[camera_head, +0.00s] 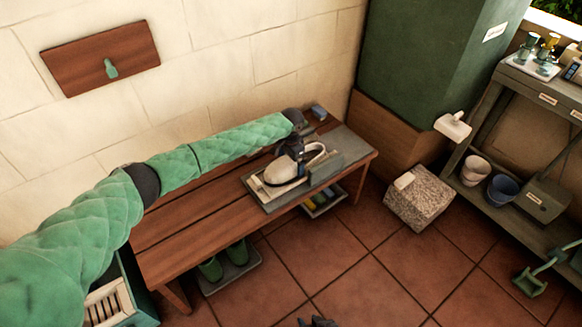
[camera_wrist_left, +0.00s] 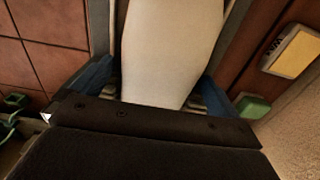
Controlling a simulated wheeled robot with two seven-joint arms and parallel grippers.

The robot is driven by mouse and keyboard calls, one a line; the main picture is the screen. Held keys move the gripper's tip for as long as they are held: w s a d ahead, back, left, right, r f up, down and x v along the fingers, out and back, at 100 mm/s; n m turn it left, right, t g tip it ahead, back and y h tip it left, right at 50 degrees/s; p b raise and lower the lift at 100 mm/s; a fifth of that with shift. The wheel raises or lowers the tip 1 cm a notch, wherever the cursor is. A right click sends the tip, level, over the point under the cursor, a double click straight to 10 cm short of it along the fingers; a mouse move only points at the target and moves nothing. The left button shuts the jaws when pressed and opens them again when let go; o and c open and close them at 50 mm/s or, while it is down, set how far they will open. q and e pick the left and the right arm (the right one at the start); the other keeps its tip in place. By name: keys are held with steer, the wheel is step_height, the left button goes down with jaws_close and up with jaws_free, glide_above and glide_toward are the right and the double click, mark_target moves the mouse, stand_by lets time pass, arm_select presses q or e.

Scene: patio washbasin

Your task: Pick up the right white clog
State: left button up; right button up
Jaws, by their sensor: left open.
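A white clog (camera_head: 283,172) sits in a shallow grey tray (camera_head: 262,198) on the wooden bench. A pale curved strap or second shoe (camera_head: 317,152) shows just right of it, partly hidden. My left gripper (camera_head: 293,156) is open, right over the clogs. In the left wrist view, a large white clog surface (camera_wrist_left: 172,45) lies between the two blue-grey fingers of my left gripper (camera_wrist_left: 155,88). Whether the fingers touch it I cannot tell. Part of my right gripper (camera_head: 318,322) shows dark at the bottom edge; its jaws cannot be made out.
The wooden bench (camera_head: 190,228) stands against the wall. Green clogs (camera_head: 237,252) rest on a low mat under it. A stone block (camera_head: 418,198) and a shelf with pots (camera_head: 474,170) stand at right. The tiled floor (camera_head: 370,290) in front is clear.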

arm_select(q)
steer(key=shift+f, duration=0.75)
steer(key=c, duration=1.1)
